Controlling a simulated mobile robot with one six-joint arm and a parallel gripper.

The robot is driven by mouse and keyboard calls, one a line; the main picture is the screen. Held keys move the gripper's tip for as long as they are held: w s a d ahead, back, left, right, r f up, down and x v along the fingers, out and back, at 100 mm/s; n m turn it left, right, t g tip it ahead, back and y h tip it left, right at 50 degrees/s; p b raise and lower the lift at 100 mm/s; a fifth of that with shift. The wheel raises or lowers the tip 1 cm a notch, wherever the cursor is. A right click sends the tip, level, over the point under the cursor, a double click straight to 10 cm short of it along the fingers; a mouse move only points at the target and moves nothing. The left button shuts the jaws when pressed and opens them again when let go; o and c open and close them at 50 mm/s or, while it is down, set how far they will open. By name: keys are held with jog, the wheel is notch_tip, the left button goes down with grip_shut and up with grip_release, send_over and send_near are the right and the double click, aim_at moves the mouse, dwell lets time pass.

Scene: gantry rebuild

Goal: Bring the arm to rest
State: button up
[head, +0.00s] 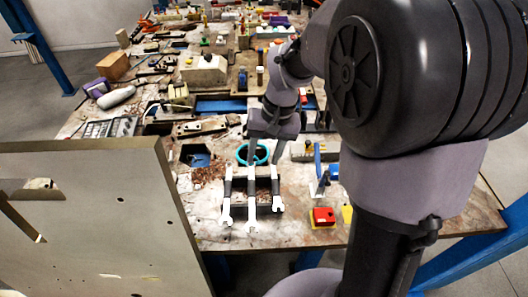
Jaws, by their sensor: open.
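My arm comes in large from the right and reaches over the cluttered workbench (300,233). My gripper (263,158) points down over the front part of the bench, its two grey fingers apart. I see nothing between them. A teal ring (241,149) lies right by the fingers in the picture; I cannot tell whether they touch it. Below the gripper in the picture, several white wrenches (251,215) lean on a dark rack (264,189).
A large board (90,215) stands at the front left. A red and yellow box (322,216) sits near the bench's front edge. A blue-handled tool (318,160) is right of the gripper. Tools and parts crowd the bench behind; a brown block (113,66) lies at its left.

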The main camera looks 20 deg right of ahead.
dwell(0.3)
jog(key=s+a+r+t+b, duration=0.1)
jog(key=s+a+t+b, duration=0.1)
jog(key=s, duration=0.6)
jog(key=s+a+r+t+b, duration=0.2)
jog(key=s+a+t+b, duration=0.1)
jog(key=s, duration=0.6)
jog(key=shift+s+a+m+b, duration=0.2)
jog(key=shift+a+m+b, duration=0.2)
jog(key=shift+a+b, duration=0.5)
jog(key=shift+r, duration=0.1)
